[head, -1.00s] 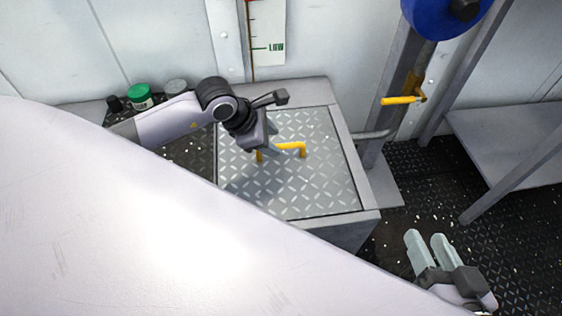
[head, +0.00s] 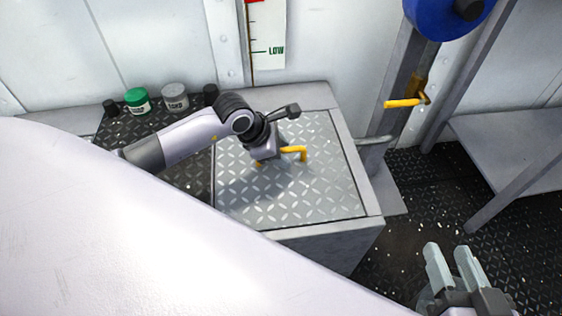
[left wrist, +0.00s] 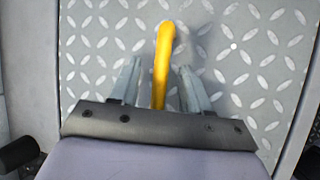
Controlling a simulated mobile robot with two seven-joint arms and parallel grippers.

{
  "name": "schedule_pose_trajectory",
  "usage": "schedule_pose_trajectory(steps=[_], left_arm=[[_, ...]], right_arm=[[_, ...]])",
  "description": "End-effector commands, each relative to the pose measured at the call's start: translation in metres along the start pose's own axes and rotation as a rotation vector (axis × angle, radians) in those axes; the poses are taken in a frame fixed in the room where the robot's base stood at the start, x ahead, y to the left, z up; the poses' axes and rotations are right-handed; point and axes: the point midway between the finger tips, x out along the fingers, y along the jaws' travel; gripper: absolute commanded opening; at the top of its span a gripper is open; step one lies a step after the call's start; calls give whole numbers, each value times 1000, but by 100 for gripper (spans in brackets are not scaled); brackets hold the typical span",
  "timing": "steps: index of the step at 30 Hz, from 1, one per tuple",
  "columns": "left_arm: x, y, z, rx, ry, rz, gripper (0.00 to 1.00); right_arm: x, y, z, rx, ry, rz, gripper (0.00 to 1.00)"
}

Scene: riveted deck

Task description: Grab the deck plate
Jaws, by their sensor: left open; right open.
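The deck plate (head: 320,195) is a grey diamond-tread panel lying flat in a raised grey frame, with a yellow bar handle (head: 294,150) on top. My left gripper (head: 270,158) is over the plate at the handle and hides part of it. In the left wrist view, the yellow handle (left wrist: 163,60) runs between the two open fingers (left wrist: 160,88), with a gap on each side. The plate (left wrist: 235,60) fills the background there. My right gripper (head: 452,262) is open and empty at the lower right, over the dark floor.
A green-lidded jar (head: 137,100), a grey-lidded jar (head: 175,97) and dark lidded jars stand behind the dark panel to the left. A yellow lever (head: 402,103) sticks out from the post, below a blue wheel (head: 447,15). A grey shelf (head: 510,150) stands right.

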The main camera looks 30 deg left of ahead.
Motion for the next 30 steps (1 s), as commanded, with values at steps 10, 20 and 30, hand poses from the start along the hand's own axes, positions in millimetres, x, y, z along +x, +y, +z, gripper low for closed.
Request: schedule_pose_trajectory(steps=[10,20,30], left_arm=[[3,-1,-2,-1,0,0,47],[3,-1,-2,-1,0,0,0],[3,-2,-2,3,1,-2,0]], right_arm=[[1,0,3,1,-1,0,43],[1,0,3,1,-1,0,43],[1,0,3,0,-1,0,43]])
